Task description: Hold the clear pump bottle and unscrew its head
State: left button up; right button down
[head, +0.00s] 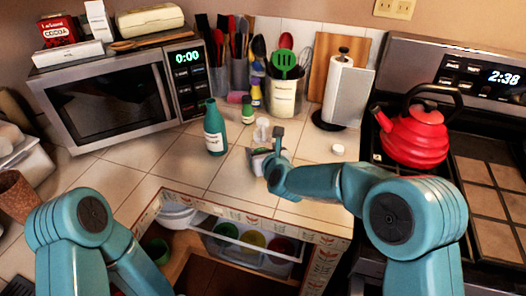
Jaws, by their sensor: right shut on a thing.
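My right gripper (266,158) is over the tiled counter near its front edge, with my right arm reaching in from the right. It is shut on a small pale thing that seems to be the clear pump bottle (262,131). The bottle shows only in part just behind the gripper, small and whitish. My gripper hides its lower part, and I cannot make out the pump head clearly. My left arm bends down at the lower left, and its gripper is out of the picture.
A teal bottle (215,128) stands left of my right gripper. A small white cap-like thing (338,149) lies to the right. A red kettle (411,135) sits on the stove. A microwave (110,100) stands at the back left.

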jog(key=shift+f, duration=0.1)
grip_release()
